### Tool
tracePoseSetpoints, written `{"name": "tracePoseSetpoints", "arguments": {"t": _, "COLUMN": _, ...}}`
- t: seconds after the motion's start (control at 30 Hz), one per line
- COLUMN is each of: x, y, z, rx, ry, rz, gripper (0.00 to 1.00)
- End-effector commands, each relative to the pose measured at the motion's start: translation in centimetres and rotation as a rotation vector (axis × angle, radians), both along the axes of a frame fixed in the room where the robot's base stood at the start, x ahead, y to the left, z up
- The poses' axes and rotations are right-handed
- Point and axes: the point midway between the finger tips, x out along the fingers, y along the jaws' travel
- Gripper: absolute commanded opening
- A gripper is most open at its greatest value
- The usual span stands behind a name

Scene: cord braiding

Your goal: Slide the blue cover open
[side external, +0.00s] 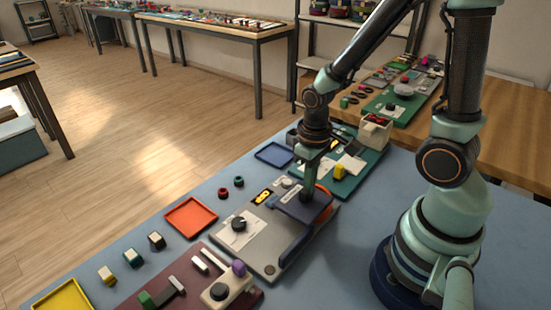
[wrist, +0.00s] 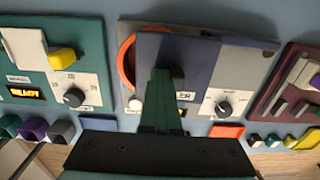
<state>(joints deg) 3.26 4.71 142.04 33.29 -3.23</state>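The dark blue cover (side external: 292,205) lies on a grey panel (side external: 262,257) in the side view. In the wrist view the cover (wrist: 200,55) partly overlaps an orange ring (wrist: 126,62), which shows at its left edge. A small dark knob (wrist: 178,74) stands on the cover beside my fingers. My gripper (side external: 309,192) points down at the cover in the side view. In the wrist view its green fingers (wrist: 162,85) reach over the cover close to the knob. Their gap is hidden, and I cannot tell whether they touch the knob.
The grey panel also carries a black dial (side external: 239,223) and a raised blue bar (side external: 297,243). A green panel (side external: 352,175) and a maroon panel (side external: 205,285) flank it. An orange tray (side external: 190,216) and small blocks lie along the table's far-left edge.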

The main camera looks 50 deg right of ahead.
Motion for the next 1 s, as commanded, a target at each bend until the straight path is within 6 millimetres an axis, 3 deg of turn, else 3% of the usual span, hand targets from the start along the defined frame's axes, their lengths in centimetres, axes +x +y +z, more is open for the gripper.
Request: {"name": "tracePoseSetpoints", "arguments": {"t": 1.0, "x": 0.0, "y": 3.2, "z": 0.0, "rx": 0.0, "ry": -0.002, "rz": 0.002, "gripper": 0.0}}
